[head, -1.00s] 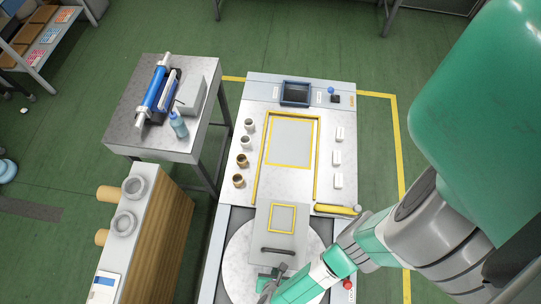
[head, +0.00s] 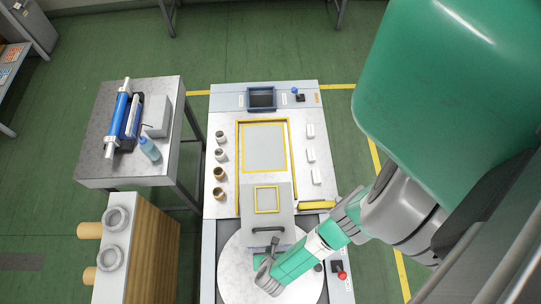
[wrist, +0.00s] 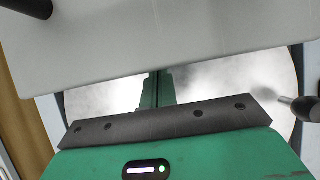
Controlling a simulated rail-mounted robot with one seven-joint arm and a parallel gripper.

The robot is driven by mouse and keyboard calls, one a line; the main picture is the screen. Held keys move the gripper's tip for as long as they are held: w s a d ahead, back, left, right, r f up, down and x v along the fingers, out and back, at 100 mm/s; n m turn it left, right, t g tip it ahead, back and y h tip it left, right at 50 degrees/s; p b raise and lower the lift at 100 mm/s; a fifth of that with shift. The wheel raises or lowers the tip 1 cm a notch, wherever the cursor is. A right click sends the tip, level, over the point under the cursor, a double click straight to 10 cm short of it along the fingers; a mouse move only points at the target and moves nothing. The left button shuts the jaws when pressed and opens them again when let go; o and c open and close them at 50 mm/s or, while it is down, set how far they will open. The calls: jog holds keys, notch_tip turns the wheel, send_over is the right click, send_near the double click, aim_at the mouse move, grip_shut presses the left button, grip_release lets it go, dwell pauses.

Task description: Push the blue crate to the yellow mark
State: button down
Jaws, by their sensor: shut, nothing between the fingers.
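A small dark blue open crate (head: 262,98) sits at the back of the machine top, far from my gripper. A yellow rectangular outline (head: 254,200) marks the grey panel nearer the front, and a larger yellow frame (head: 289,148) surrounds a pale plate behind it. I cannot tell which is the task's mark. My gripper (head: 274,242) is shut and empty, just in front of the panel's black handle (head: 268,229). The wrist view shows its closed green fingers (wrist: 156,88) close to a pale surface (wrist: 170,45). Whether they touch it is unclear.
A round pale disc (head: 235,265) lies under my gripper. Several cups (head: 219,174) line the machine's left side, white blocks (head: 311,155) its right. A red knob (head: 342,275) is at front right. A table (head: 95,158) with a blue roller (head: 117,120) stands left.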

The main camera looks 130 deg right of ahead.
jog(key=shift+s+d+b, duration=0.2)
jog(key=shift+s+d, duration=1.25)
jog(key=shift+d, duration=0.6)
jog(key=shift+s+d+b, duration=0.15)
jog(key=shift+s+d, duration=1.35)
jog(key=shift+d, duration=0.55)
jog(key=shift+s+d+b, duration=0.2)
jog(key=shift+s+d, duration=1.25)
jog(key=shift+d, duration=0.6)
jog(key=shift+s+d+b, duration=1)
jog(key=shift+s+d, duration=0.7)
jog(key=shift+d, duration=0.65)
jog(key=shift+s+d+b, duration=0.95)
jog(key=shift+s+d, duration=0.7)
jog(key=shift+d, duration=0.7)
jog(key=shift+s+d+b, duration=1)
jog(key=shift+s+d, duration=0.7)
jog(key=shift+d, duration=0.65)
jog(key=shift+w+r, duration=0.1)
jog(key=w+a+p, duration=0.1)
jog(key=w+a, duration=0.1)
jog(key=a, duration=0.1)
jog(key=w+a+p, duration=0.2)
jog(key=w+a, duration=0.1)
jog(key=a, duration=0.1)
jog(key=w+a+p, duration=0.2)
jog(key=a, duration=0.1)
jog(key=shift+w+a, duration=0.25)
jog(key=shift+a, duration=0.15)
